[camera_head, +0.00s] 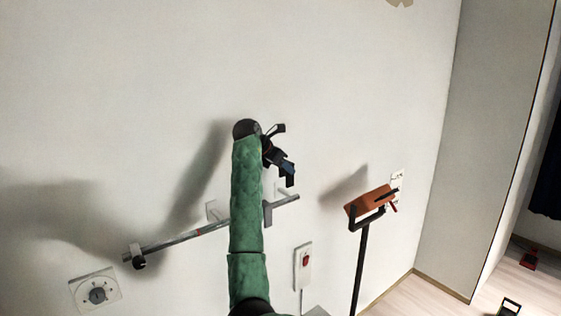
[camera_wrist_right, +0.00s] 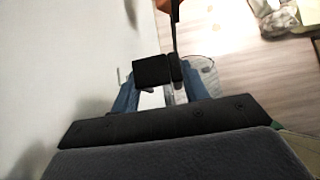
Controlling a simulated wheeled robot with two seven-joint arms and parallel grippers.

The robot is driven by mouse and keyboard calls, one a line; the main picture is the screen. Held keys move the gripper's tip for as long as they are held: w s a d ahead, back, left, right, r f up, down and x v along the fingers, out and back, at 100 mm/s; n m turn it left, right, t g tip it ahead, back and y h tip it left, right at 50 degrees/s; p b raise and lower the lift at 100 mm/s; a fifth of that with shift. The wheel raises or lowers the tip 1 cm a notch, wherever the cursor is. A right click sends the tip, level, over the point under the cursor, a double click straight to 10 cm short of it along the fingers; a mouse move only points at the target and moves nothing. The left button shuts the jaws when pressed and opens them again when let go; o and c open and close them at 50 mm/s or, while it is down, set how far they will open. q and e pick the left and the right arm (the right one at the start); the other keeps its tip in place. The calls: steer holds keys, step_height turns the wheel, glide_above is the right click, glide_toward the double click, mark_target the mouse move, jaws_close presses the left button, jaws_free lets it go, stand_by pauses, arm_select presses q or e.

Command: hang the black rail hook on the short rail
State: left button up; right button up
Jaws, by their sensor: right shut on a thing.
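The short rail (camera_head: 180,240) is a grey bar on brackets along the wall, rising from left to right. My right arm crosses in front of its middle. A black knob-like piece (camera_head: 138,262) sits at its left end. A grey piece (camera_head: 268,213) hangs near its right part. My right gripper (camera_head: 286,168) is above the rail's right part, apart from it. In the right wrist view, its blue fingers are shut on a dark, squarish thing, apparently the black rail hook (camera_wrist_right: 153,70). The hook's full shape is hidden. My left gripper is not in view.
A stand with an orange-brown top (camera_head: 370,200) and dark and red items is right of the rail. A wall box with a red button (camera_head: 304,266) is below the rail's right end. A dial plate (camera_head: 96,291) is at lower left. The wall above is clear.

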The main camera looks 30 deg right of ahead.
mark_target(283, 199)
steer(key=shift+w+f, duration=0.1)
steer(key=shift+w, duration=0.1)
steer(key=shift+s+a, duration=0.1)
steer(key=shift+a, duration=0.05)
steer(key=shift+f, duration=2.9)
steer(key=shift+f, duration=3.3)
steer(key=o, duration=1)
